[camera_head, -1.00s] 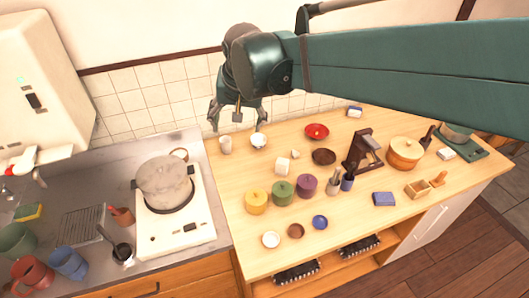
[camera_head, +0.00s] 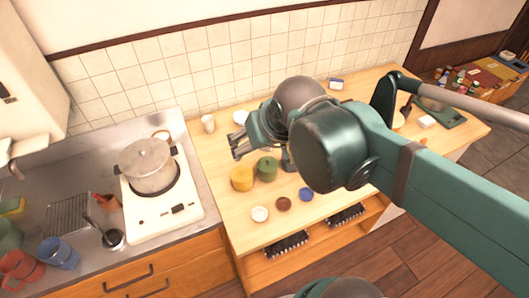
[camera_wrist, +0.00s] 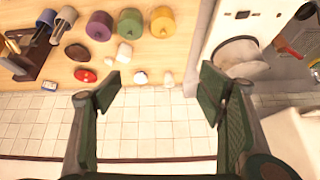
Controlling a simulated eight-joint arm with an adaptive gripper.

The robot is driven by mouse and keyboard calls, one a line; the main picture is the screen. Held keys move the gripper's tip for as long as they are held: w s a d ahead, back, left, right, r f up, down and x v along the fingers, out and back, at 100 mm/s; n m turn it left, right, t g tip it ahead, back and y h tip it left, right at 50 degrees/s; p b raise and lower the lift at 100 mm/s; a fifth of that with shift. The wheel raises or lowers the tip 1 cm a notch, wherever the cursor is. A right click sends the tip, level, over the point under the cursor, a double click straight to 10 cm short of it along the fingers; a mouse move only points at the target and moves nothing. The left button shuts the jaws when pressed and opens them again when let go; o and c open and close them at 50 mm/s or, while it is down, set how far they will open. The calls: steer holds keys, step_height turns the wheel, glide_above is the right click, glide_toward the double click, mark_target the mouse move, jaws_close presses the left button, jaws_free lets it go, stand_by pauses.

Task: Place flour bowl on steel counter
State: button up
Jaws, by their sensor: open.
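Two pale bowls could be the flour bowl; I cannot tell which. One white bowl (camera_head: 240,117) stands at the back of the wooden counter, right of a white cup (camera_head: 208,123); it also shows in the wrist view (camera_wrist: 140,77). A small pale bowl (camera_head: 260,213) sits near the front edge. The steel counter (camera_head: 85,160) is at left, around the white stove. My gripper (camera_head: 238,148) is open and empty over the wooden counter, above and behind the yellow canister. In the wrist view its spread fingers (camera_wrist: 160,88) have nothing between them.
A pot (camera_head: 150,165) stands on the stove (camera_head: 160,212). Yellow (camera_head: 242,178) and green (camera_head: 267,168) canisters stand near my gripper. A brown bowl (camera_head: 284,204) and a blue bowl (camera_head: 306,194) sit at the front. My arm hides much of the right side.

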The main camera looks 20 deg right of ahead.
steer(key=s, duration=0.1)
steer(key=f, duration=0.1)
steer(key=s, duration=0.1)
steer(key=shift+s+d+f+n, duration=0.3)
steer(key=shift+s+f+n, duration=0.05)
steer(key=shift+f+n, duration=0.05)
